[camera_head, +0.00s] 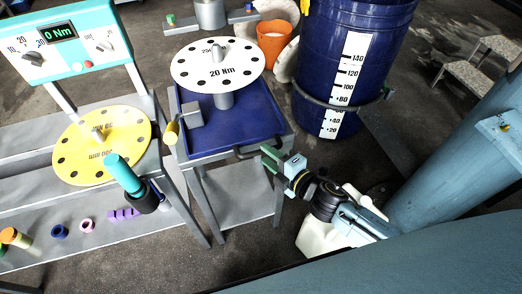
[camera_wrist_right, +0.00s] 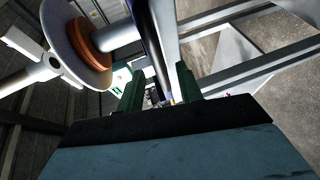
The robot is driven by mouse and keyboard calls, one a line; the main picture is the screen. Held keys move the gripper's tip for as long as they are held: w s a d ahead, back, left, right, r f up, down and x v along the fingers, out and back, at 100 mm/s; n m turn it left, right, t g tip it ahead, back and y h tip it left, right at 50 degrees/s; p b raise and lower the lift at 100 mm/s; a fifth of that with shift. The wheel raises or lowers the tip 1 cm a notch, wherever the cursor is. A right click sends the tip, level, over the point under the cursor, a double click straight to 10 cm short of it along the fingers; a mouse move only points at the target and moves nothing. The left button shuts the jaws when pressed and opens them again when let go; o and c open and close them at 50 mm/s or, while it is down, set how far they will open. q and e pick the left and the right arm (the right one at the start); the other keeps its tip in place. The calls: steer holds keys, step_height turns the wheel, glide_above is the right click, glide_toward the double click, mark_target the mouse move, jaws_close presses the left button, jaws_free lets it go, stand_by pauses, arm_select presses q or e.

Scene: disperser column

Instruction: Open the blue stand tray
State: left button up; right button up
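The blue stand tray (camera_head: 262,127) sits in a grey stand in the middle of the head view, with a dark bar handle (camera_head: 248,154) along its front edge. My right gripper (camera_head: 268,158) is at the right part of this handle, its green fingers close to it. In the right wrist view the two fingers (camera_wrist_right: 158,88) stand apart, with a dark blue edge (camera_wrist_right: 152,45) and a grey bar (camera_wrist_right: 170,30) running up beyond the gap. I cannot tell whether the handle lies between the fingers or whether they touch it. My left gripper is not in view.
A white 20 Nm disc (camera_head: 217,85) on a post and a yellow-tipped tool (camera_head: 172,131) are at the tray. A blue barrel (camera_head: 310,60) stands behind right. A yellow disc (camera_head: 85,160) and a teal-handled tool (camera_head: 124,174) are on the left bench.

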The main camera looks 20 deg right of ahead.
mark_target(261, 151)
steer(key=shift+x, duration=1.85)
jaws_close()
